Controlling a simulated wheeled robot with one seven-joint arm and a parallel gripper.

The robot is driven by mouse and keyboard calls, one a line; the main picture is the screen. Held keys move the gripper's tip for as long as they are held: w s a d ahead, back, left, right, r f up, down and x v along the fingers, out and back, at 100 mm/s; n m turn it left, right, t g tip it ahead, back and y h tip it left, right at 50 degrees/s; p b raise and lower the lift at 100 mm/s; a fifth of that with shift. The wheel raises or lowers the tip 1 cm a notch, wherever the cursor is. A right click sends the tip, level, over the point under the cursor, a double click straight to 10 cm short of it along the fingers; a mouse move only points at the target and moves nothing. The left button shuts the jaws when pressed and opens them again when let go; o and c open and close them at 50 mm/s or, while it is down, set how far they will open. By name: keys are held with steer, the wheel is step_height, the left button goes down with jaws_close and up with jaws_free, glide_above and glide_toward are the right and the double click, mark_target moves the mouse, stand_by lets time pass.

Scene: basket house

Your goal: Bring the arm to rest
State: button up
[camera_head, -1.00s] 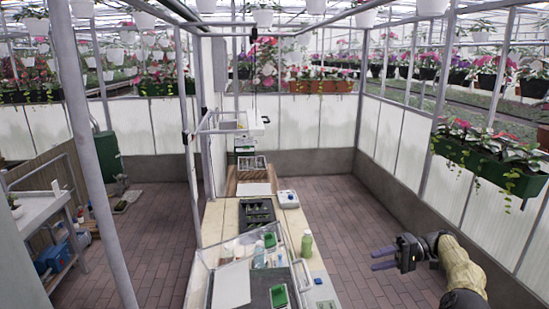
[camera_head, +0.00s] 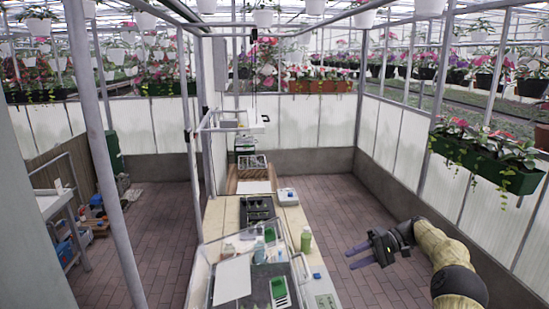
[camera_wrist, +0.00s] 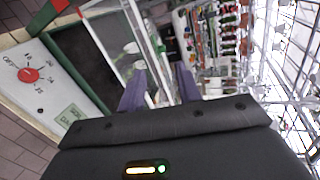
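My gripper (camera_head: 357,258) is at the lower right in the head view, out to the right of the long workbench (camera_head: 322,285) and above the brick floor. Its two purple fingers are apart with nothing between them. My arm reaches in from the right edge in a yellow-brown sleeve. In the wrist view the fingers of my gripper (camera_wrist: 160,88) show spread apart, with the bench and a glass-sided case beyond them.
A clear-walled case (camera_head: 232,280) stands on the near end of the bench. A panel with a red knob (camera_wrist: 28,75) shows in the wrist view. Hanging planters (camera_head: 480,158) line the right wall. The right floor is clear.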

steer(key=s+a+f+m+h, duration=0.1)
steer(key=s+a+h, duration=0.25)
steer(key=a, duration=0.25)
steer(key=s+a+f+h, duration=0.1)
steer(key=s+a+h, duration=0.2)
steer(key=a+h, duration=0.15)
steer(key=s+d+t+h, duration=0.2)
steer(key=s+t+h, duration=0.35)
steer(key=s, duration=1.75)
step_height(320, 180, down, 10)
steer(key=b, duration=1)
steer(key=shift+f+n, duration=0.2)
steer(key=shift+n, duration=0.1)
steer(key=shift+s+a+g, duration=0.1)
steer(key=shift+s+g, duration=0.05)
steer(key=shift+g, duration=0.1)
steer(key=shift+a, duration=0.1)
